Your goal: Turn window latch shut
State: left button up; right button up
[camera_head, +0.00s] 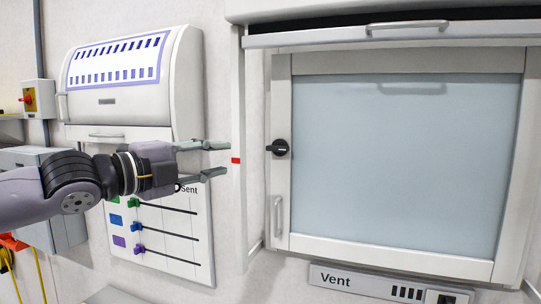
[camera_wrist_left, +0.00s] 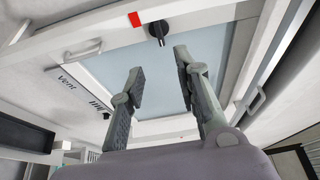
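The window latch (camera_head: 278,147) is a black knob with a lever on the left frame of the window (camera_head: 400,150). Its lever points left, roughly level, in the head view. A red mark (camera_head: 236,160) is on the post left of it. My left gripper (camera_head: 222,160) is open and empty, left of the latch and apart from it, its fingers pointing right. In the left wrist view the latch (camera_wrist_left: 157,31) shows beyond the open fingers (camera_wrist_left: 158,60), near the red mark (camera_wrist_left: 135,19). The window panel appears closed in its frame. My right gripper is not in view.
A raised flap with a handle (camera_head: 408,25) juts out above the window. A vertical handle (camera_head: 278,216) is below the latch. A "Vent" panel (camera_head: 385,286) is under the window. A slider board (camera_head: 165,235) and a white cabinet (camera_head: 135,85) are at the left.

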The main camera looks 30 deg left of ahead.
pick_arm(q)
jog(key=w, duration=0.4)
jog(key=p, duration=0.5)
send_near(274, 149)
jog(key=w, duration=0.3)
jog(key=w+p, duration=0.1)
jog(key=w, duration=0.1)
jog(key=w+d+p, duration=0.1)
jog(key=w+p, duration=0.1)
jog(key=shift+w+d+r, duration=0.1)
jog(key=shift+w+r, duration=0.05)
jog(key=shift+w, duration=0.2)
jog(key=shift+w+d+p, duration=0.15)
jog(key=shift+w+p, duration=0.15)
jog(key=shift+w, duration=0.25)
grip_shut()
